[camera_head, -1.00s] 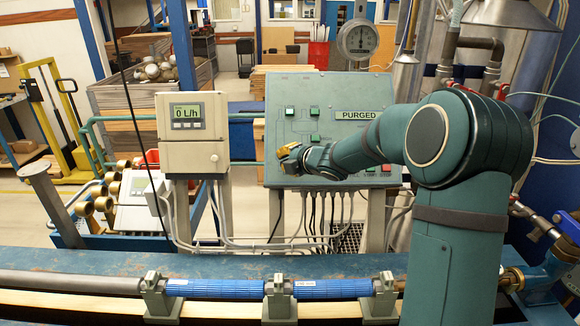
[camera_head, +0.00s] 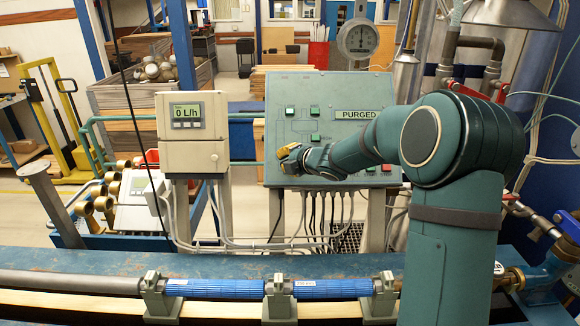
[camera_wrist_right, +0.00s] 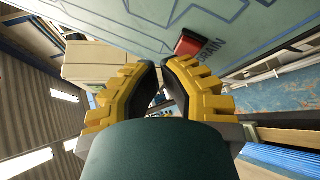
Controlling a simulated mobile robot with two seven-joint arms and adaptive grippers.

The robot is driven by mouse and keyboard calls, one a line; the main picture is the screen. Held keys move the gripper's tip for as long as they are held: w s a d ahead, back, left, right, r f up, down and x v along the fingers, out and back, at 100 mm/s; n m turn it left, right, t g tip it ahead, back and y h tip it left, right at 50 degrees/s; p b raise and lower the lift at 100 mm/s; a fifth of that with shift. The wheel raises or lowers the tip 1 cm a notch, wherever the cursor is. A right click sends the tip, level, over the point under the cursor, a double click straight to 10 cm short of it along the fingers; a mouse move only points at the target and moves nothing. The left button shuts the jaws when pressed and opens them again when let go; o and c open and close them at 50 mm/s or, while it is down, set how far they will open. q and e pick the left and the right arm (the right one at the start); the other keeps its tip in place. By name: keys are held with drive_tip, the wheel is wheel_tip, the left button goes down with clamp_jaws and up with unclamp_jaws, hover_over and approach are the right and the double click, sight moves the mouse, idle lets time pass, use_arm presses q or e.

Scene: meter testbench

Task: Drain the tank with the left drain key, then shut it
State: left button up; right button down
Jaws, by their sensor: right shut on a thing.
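My right gripper (camera_head: 285,157) is at the lower left of the sloped control panel (camera_head: 285,85). In the right wrist view its yellow fingers (camera_wrist_right: 154,70) come together at their tips, close to the panel face. What they hold is hidden between them. A red key (camera_wrist_right: 188,43) marked DRAIN shows beside the fingertips, apart from them as far as I can see. That key is hidden behind the gripper in the head view. Several green keys (camera_head: 315,138) and a "PURGED" sign (camera_head: 356,114) show on the panel. My left gripper is not in view.
A meter display (camera_head: 186,115) reading 0 L/h stands left of the panel. A dial gauge (camera_head: 358,40) rises behind it. Blue pipe sections (camera_head: 218,288) lie in clamps along the front bench. My right arm covers the panel's right side.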

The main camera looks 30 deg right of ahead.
drive_tip(key=shift+w+d+f, duration=0.15)
drive_tip(key=shift+w+f, duration=0.05)
idle(1.0)
drive_tip(key=shift+s+a+r, duration=0.3)
drive_tip(key=shift+s+r, duration=0.2)
drive_tip(key=shift+r, duration=0.1)
drive_tip(key=shift+s+a+r+p, duration=0.2)
drive_tip(key=shift+s+a+r, duration=0.3)
drive_tip(key=shift+s+r, duration=0.3)
drive_tip(key=shift+s+a+r+p, duration=0.15)
drive_tip(key=shift+s+a+r, duration=0.35)
drive_tip(key=shift+s+r, duration=0.3)
drive_tip(key=shift+s+a+r, duration=0.3)
drive_tip(key=shift+s+r, duration=0.25)
idle(4.1)
